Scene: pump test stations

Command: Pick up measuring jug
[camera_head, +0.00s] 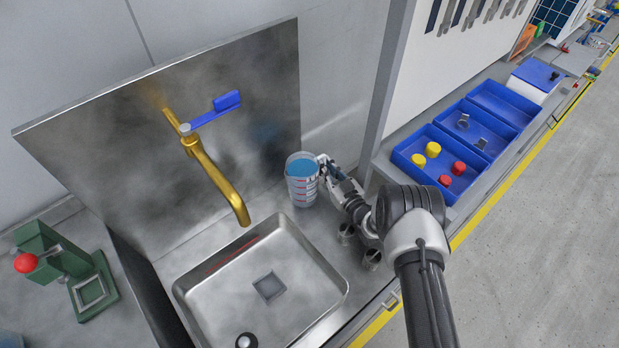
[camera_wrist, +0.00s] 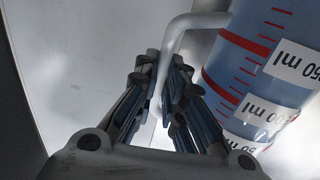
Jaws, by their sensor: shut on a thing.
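The measuring jug (camera_head: 302,182) is a clear cup with blue liquid and red marks. It stands upright on the steel counter at the back right of the sink, by the splash panel. In the wrist view the jug (camera_wrist: 262,75) shows its red graduations, white ml labels and pale handle (camera_wrist: 177,38). My gripper (camera_head: 328,167) reaches the jug from the right. In the wrist view my gripper (camera_wrist: 160,92) has its fingers closed around the handle. I cannot tell whether the jug's base touches the counter.
A steel sink (camera_head: 330,290) lies in front, with a brass tap (camera_head: 215,175) and blue lever (camera_head: 215,108) behind it. Blue bins (camera_head: 400,157) with yellow and red caps stand to the right. A green press (camera_head: 60,262) stands at left. Small metal cups (camera_head: 372,258) sit below my wrist.

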